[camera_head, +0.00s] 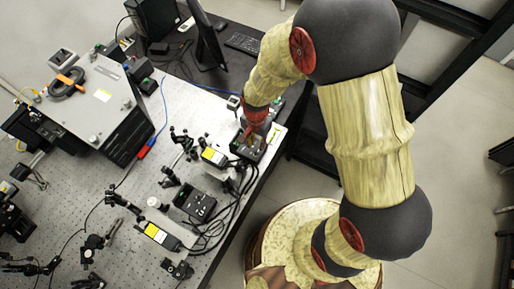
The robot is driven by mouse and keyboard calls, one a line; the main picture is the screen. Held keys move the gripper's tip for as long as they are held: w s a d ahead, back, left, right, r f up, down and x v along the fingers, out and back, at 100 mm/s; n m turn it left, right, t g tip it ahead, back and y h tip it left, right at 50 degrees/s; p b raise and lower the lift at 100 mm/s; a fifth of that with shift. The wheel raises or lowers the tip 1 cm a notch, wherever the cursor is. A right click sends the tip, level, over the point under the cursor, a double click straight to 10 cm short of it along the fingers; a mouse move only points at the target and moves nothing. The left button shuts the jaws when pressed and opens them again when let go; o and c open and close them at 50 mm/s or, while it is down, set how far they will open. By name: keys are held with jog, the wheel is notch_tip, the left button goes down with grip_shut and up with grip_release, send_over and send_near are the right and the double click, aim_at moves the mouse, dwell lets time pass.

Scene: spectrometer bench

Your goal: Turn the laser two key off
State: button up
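My gripper (250,134) is small in the head view, at the end of my red and pale yellow arm. It points down over a black control box (246,152) near the bench's right edge. The fingers overlap the box, and I cannot tell whether they touch it or whether they are open or shut. No key can be made out; the gripper hides part of the box's top. A second black control box (195,205) stands lower on the bench, clear of the arm. Which box belongs to laser two cannot be read from here.
Two modules with yellow labels, an upper one (213,156) and a lower one (161,237), stand beside the boxes. Black cables (213,228) run along the bench edge. A large grey instrument (103,108) and a monitor (208,38) stand further back. Optical mounts crowd the perforated bench (150,187).

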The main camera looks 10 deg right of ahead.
aim_at(256, 151)
notch_tip(256, 151, down, 6)
jog(key=shift+r, duration=0.1)
jog(key=shift+c, duration=1.2)
grip_shut()
